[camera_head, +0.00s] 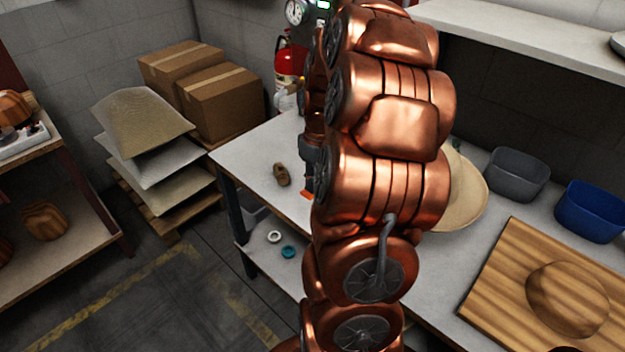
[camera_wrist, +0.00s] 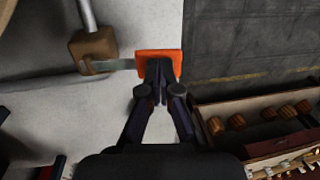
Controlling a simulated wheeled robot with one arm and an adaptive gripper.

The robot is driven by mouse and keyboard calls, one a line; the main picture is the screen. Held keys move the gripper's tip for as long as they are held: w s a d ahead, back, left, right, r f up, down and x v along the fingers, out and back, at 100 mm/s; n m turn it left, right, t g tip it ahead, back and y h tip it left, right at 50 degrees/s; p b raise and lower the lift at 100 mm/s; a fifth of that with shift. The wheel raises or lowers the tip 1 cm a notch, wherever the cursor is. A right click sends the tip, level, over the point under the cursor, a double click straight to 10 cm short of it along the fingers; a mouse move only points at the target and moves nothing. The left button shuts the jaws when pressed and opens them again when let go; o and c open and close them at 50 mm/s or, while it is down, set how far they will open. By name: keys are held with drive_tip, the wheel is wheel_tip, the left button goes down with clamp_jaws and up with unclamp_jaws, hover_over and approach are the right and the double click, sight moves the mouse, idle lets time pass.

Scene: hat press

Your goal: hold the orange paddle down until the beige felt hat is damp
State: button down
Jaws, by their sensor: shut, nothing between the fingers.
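The orange paddle (camera_head: 306,195) shows beside my arm at the left edge of the white worktable. In the wrist view the orange paddle (camera_wrist: 175,58) sits at the end of a flat metal bar. My gripper (camera_wrist: 160,74) is shut and empty, with its fingertips over the paddle. I cannot tell whether they touch it or press it. In the head view my gripper (camera_head: 308,178) is just above the paddle, partly hidden by my arm. The beige felt hat (camera_head: 468,192) lies on the table to the right, half hidden by my arm. Its dampness cannot be told.
A brown block (camera_head: 281,174) is left of the paddle. A grey bin (camera_head: 518,174), a blue bin (camera_head: 592,210) and a wooden board (camera_head: 500,280) with a domed form are at right. A shelf (camera_head: 530,38) hangs above. The floor at left is partly clear.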

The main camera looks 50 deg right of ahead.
drive_tip(key=f+h+b, duration=0.1)
drive_tip(key=b, duration=0.1)
drive_tip(key=a+f+h+b, duration=0.1)
drive_tip(key=h+b, duration=0.1)
drive_tip(key=shift+a+f+b, duration=0.1)
drive_tip(key=shift+f+b, duration=0.2)
drive_tip(key=shift+r, duration=0.2)
idle(7.1)
